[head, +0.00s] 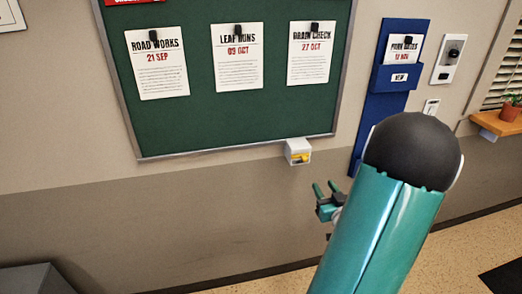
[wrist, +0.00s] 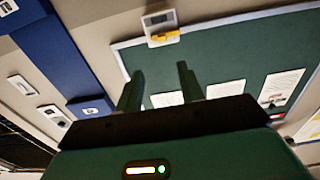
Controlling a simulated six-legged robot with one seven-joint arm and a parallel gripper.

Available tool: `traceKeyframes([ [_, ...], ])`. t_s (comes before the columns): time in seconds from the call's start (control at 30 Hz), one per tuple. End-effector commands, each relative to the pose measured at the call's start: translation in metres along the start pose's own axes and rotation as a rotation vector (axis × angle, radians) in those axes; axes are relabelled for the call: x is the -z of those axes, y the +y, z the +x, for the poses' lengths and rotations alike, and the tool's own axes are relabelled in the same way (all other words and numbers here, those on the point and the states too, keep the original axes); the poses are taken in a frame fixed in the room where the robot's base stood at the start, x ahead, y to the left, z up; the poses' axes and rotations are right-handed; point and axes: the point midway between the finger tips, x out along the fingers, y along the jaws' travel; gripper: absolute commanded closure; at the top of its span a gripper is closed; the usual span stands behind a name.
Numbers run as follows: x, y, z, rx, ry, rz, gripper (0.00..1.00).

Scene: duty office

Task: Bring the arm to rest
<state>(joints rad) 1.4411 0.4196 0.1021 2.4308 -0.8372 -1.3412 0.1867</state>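My gripper (head: 326,188) shows small beside my teal arm in the head view, in front of the wall below the green notice board (head: 208,118). In the wrist view my gripper's two fingers (wrist: 160,70) stand apart with nothing between them. My arm (head: 375,225) reaches up at the right of the head view, its rounded black joint hiding part of the wall.
A small white box (head: 298,152) with a yellow item hangs at the board's lower edge. Several notices are clipped to the board. A blue wall holder (head: 400,75) with a notice hangs right of it. A potted plant (head: 510,108) stands on a shelf at the far right. A grey cabinet (head: 35,279) is at lower left.

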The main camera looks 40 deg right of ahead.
Motion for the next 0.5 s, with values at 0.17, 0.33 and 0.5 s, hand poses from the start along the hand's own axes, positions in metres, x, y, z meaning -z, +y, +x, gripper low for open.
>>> traceKeyframes([
  [0.17, 0.0, 0.0, 0.0, 0.0, 0.0, 0.0, 0.62],
  [0.33, 0.005, -0.012, 0.011, 0.01, -0.035, -0.029, 0.62],
  [0.5, 0.023, -0.056, 0.04, 0.023, -0.167, -0.12, 0.62],
])
